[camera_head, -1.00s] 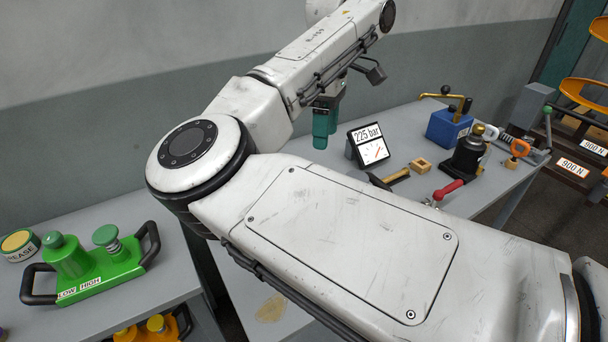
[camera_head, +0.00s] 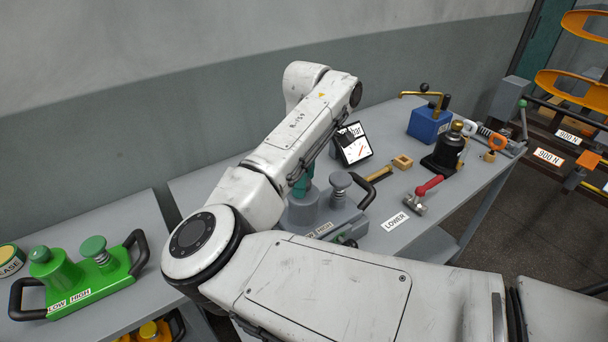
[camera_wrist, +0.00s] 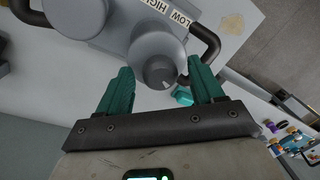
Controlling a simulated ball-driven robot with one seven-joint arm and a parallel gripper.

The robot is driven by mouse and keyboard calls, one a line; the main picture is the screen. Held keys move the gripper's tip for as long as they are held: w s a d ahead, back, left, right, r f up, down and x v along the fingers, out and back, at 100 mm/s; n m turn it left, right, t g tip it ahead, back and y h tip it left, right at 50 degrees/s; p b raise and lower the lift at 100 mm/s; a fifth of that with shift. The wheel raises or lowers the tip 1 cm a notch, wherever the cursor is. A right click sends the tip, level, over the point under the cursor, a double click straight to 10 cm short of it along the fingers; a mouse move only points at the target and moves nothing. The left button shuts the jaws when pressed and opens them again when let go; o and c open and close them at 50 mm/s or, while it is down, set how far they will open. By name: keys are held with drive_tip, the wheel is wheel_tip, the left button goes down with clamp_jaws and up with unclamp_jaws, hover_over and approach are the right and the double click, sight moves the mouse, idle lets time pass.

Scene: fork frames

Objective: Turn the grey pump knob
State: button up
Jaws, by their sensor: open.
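The grey pump (camera_head: 303,212) stands on the bench in the head view, partly hidden by my arm. It has a wide cylinder at its LOW end, a narrower grey plunger (camera_head: 340,181) at its HIGH end and black handles. In the wrist view its round grey knob (camera_wrist: 160,72) tops the wide cylinder near the LOW label. My gripper (camera_wrist: 160,68) is open, with one teal finger on each side of the knob; I cannot tell whether they touch it. In the head view the teal fingers (camera_head: 303,183) are just above the wide cylinder.
A green pump (camera_head: 85,280) sits on the left bench. A pressure gauge (camera_head: 353,145) stands behind the grey pump. A red-handled valve (camera_head: 425,190), a LOWER label (camera_head: 395,221), a black jack (camera_head: 446,150) and a blue box (camera_head: 428,124) are to the right.

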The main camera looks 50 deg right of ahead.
drive_tip(key=c, duration=1.1)
drive_tip(key=shift+o, duration=0.2)
